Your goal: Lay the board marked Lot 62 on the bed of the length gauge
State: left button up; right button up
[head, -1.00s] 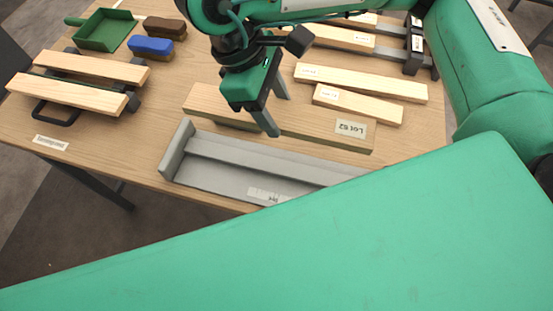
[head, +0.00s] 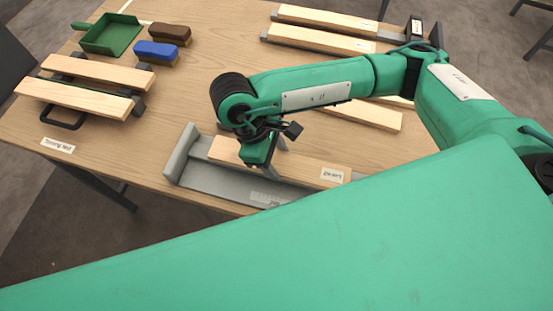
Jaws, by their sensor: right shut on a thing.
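The Lot 62 board (head: 305,167) is a pale wooden board with a white label near its right end, too small to read surely now. It lies along and over the grey length gauge (head: 215,186), its left end a little right of the gauge's end stop. I cannot tell whether it touches the bed. My right gripper (head: 271,170) comes down from above and is shut on the board near its middle. The right end of the gauge is hidden behind a large green part of mine. My left gripper is not in view.
A rack with two boards (head: 75,104) stands at the left, with a green dustpan (head: 111,34), a blue brush (head: 156,53) and a brown brush (head: 169,34) behind. Further boards (head: 340,45) lie at the back right. My right arm partly hides other boards (head: 372,113).

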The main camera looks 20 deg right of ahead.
notch_tip(320, 180, down, 2)
jog(key=shift+f, duration=0.2)
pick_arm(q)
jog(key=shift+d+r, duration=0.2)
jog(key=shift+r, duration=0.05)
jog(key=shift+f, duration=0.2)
pick_arm(e)
jog(key=shift+f, duration=0.1)
jog(key=o, duration=1.1)
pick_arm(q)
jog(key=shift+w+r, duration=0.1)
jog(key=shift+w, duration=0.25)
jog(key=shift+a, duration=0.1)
